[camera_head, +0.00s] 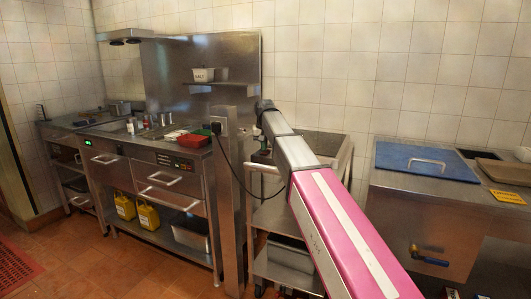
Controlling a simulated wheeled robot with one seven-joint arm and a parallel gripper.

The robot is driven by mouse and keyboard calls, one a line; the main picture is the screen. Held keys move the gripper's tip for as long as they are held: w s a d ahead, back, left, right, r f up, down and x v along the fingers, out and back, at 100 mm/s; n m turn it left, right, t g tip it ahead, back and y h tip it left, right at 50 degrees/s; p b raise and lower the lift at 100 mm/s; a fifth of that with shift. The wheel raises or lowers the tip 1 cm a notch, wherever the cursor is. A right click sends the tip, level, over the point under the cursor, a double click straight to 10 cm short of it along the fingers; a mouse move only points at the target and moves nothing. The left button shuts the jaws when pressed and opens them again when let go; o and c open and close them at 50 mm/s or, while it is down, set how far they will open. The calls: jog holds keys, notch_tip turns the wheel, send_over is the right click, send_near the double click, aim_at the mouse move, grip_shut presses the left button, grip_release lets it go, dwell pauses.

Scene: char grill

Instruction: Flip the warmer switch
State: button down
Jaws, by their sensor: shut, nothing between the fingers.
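No switch is clear enough to identify as the warmer switch. A hood with two round lamps (125,38) hangs at the upper left. The steel counter below has a small green display (88,142) on its front and a dark control panel (175,162) with small red marks above the drawers. A box with a black plug (216,127) sits on the steel post (229,205), and a black cable hangs from it. My arm reaches from the lower right toward this post; its fingers cannot be made out beyond the grey link.
A red tray (193,140) and several bottles stand on the counter. Yellow jugs (148,217) are on its lower shelf. A steel cart (280,217) stands behind my arm. At right is a unit with a blue lid (425,160). Tiled floor (120,270) is free at lower left.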

jog(key=shift+r, duration=3.2)
